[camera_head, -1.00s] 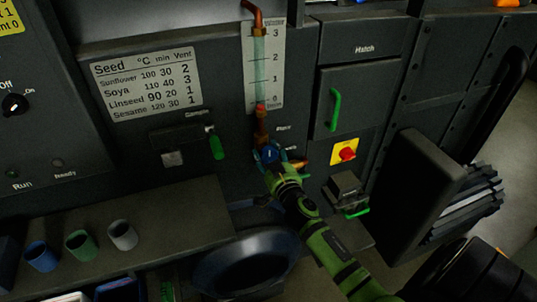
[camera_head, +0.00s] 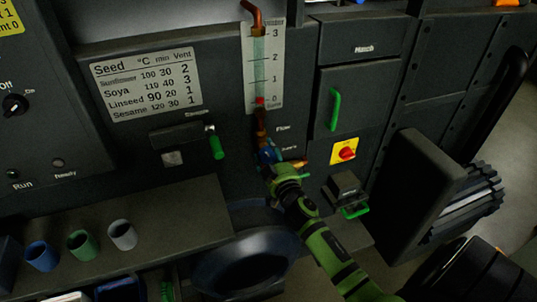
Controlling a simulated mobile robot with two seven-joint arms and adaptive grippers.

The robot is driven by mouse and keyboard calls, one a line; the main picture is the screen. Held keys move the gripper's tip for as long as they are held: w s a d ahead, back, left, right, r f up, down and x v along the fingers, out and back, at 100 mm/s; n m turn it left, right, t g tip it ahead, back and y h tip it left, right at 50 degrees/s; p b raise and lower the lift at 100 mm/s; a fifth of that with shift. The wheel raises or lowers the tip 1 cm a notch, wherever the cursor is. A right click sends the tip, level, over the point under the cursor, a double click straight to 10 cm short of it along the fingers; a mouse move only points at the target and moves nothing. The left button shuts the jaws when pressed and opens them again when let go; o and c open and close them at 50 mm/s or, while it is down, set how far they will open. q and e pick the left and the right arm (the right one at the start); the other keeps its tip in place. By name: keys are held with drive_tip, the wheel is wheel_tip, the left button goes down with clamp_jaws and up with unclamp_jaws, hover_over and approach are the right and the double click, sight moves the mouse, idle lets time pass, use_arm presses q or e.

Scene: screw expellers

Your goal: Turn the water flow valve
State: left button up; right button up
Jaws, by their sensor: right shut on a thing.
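The water flow valve sits at the lower end of a copper pipe (camera_head: 260,124), under a clear flow tube (camera_head: 259,72) with a 0 to 3 scale. The red float (camera_head: 260,101) in the tube is near 0. My right gripper (camera_head: 267,156) is at the valve, shut on its blue handle, just left of the "Flow" label. The gripper hides most of the valve, so the handle's angle cannot be told. My left gripper is not in view.
A green-handled lever (camera_head: 216,146) is left of the valve. A red knob on a yellow plate (camera_head: 345,151) and a hatch with a green handle (camera_head: 335,109) are to the right. Several cups (camera_head: 122,235) stand on the shelf at lower left.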

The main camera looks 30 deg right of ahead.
drive_tip(key=n, duration=0.4)
drive_tip(key=shift+w+r+n, duration=0.1)
drive_tip(key=shift+r+n, duration=0.1)
drive_tip(key=shift+n, duration=0.2)
drive_tip(key=n, duration=0.3)
drive_tip(key=shift+n, duration=0.3)
drive_tip(key=n, duration=0.4)
drive_tip(key=shift+n+p, duration=0.35)
drive_tip(key=shift+n, duration=1.75)
drive_tip(key=o, duration=1.2)
drive_tip(key=shift+f, duration=0.15)
drive_tip(key=shift+c, duration=0.2)
drive_tip(key=v, duration=1.2)
